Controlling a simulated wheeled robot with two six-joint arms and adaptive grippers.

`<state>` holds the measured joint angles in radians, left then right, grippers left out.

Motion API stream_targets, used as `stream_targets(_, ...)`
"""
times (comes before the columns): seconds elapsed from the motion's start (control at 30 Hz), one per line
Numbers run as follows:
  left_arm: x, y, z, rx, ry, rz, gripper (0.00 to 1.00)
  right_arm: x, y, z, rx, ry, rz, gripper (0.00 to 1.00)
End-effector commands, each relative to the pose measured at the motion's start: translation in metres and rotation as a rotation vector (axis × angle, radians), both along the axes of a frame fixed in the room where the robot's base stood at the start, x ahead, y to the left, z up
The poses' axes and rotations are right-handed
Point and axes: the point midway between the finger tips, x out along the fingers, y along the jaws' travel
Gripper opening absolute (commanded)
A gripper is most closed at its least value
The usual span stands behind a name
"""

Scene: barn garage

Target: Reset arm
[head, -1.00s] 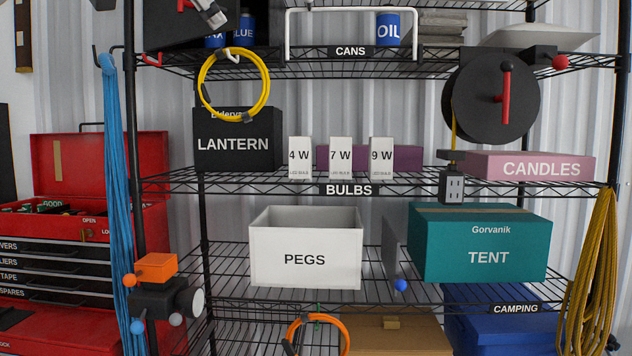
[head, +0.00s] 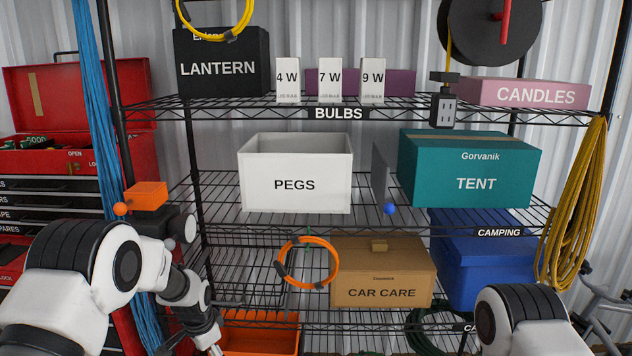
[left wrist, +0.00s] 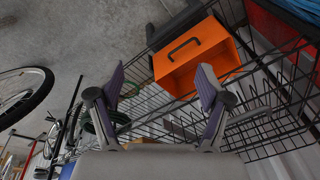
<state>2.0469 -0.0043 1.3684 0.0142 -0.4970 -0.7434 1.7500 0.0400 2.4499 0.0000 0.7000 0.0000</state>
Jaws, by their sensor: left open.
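My left arm comes in from the left in the head view. Its gripper (head: 212,346) points down at the bottom edge, partly cut off, in front of the lower shelves. In the left wrist view my left gripper (left wrist: 160,88) is open, its two fingers wide apart with nothing between them. An orange bin with a dark handle (left wrist: 218,60) lies beyond the fingers on the wire rack. Only a rounded white and black part of my right arm shows at the bottom right of the head view. My right gripper is out of view.
The wire shelving holds a white PEGS bin (head: 295,200), a teal TENT box (head: 470,155), a CAR CARE box (head: 380,270) and an orange hose loop (head: 336,262). A red tool chest (head: 70,160) stands left. In the left wrist view, a bicycle wheel (left wrist: 45,92) is at left.

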Motion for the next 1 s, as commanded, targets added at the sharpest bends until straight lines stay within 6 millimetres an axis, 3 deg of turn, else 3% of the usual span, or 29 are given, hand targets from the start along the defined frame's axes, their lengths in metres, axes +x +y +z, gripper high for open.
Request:
stream_targets(0.03, -0.033, 0.002, -0.038, -0.004, 0.063, 0.025, 0.78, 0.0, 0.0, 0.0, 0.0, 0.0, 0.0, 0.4)
stream_targets(0.1, -0.08, 0.004, -0.082, -0.009, 0.134, 0.069, 0.78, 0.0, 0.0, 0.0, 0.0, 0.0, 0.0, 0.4)
stream_targets(0.17, -0.124, 0.006, -0.115, -0.011, 0.194, 0.11, 0.78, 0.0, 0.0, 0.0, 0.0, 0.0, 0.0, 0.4)
stream_targets(0.3, -0.239, 0.008, -0.169, -0.009, 0.321, 0.222, 0.78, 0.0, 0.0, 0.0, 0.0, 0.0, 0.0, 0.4)
stream_targets(0.43, -0.345, 0.009, -0.183, 0.0, 0.402, 0.35, 0.78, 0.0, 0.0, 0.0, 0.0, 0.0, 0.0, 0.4)
stream_targets(0.5, -0.396, 0.008, -0.174, 0.004, 0.417, 0.438, 0.78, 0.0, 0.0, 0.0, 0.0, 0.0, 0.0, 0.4)
stream_targets(0.53, -0.411, 0.008, -0.167, 0.002, 0.407, 0.481, 0.78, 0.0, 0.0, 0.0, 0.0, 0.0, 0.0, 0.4)
stream_targets(0.63, -0.435, 0.007, -0.147, -0.013, 0.336, 0.613, 0.78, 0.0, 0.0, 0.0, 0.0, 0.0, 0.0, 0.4)
stream_targets(0.8, -0.407, 0.008, -0.146, -0.07, 0.177, 0.756, 0.78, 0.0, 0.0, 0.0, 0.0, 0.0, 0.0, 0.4)
stream_targets(1.0, -0.407, 0.008, -0.146, -0.072, 0.176, 0.776, 0.78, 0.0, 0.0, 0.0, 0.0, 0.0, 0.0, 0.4)
